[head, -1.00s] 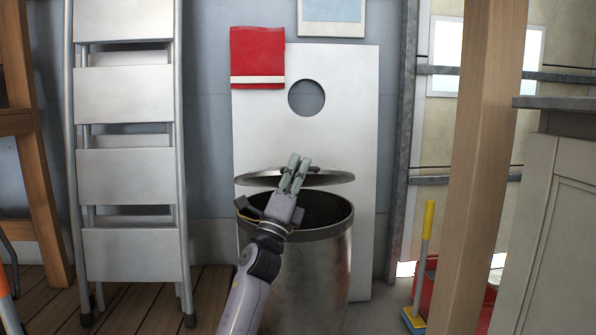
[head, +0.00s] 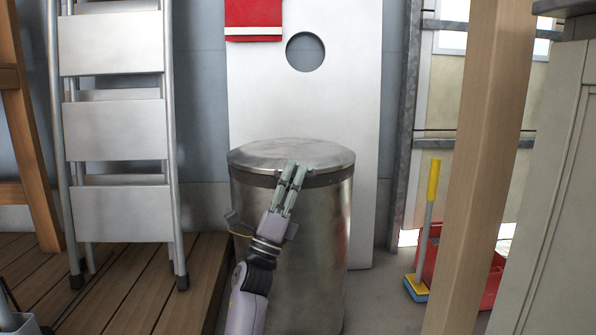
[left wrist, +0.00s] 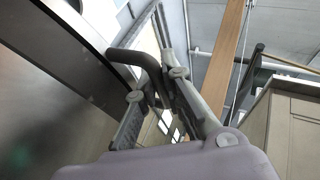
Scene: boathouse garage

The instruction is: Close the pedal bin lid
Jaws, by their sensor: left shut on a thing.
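The pedal bin (head: 318,240) is a brushed metal cylinder standing on the floor in front of me. Its round lid (head: 275,152) lies flat over the rim, and no opening shows between them in the head view. My left gripper (head: 294,168) reaches the front edge of the lid from below. In the left wrist view the fingers (left wrist: 155,85) are closed around a dark curved handle (left wrist: 133,60) at the lid's edge. The bin's metal side (left wrist: 45,90) fills the left of that view. My right gripper is not in view.
A folded stepladder (head: 115,135) stands left of the bin on wooden decking. A white board with a round hole (head: 345,90) stands behind. A wooden post (head: 490,150), a red bucket (head: 480,270) and a yellow-handled brush (head: 430,210) are to the right.

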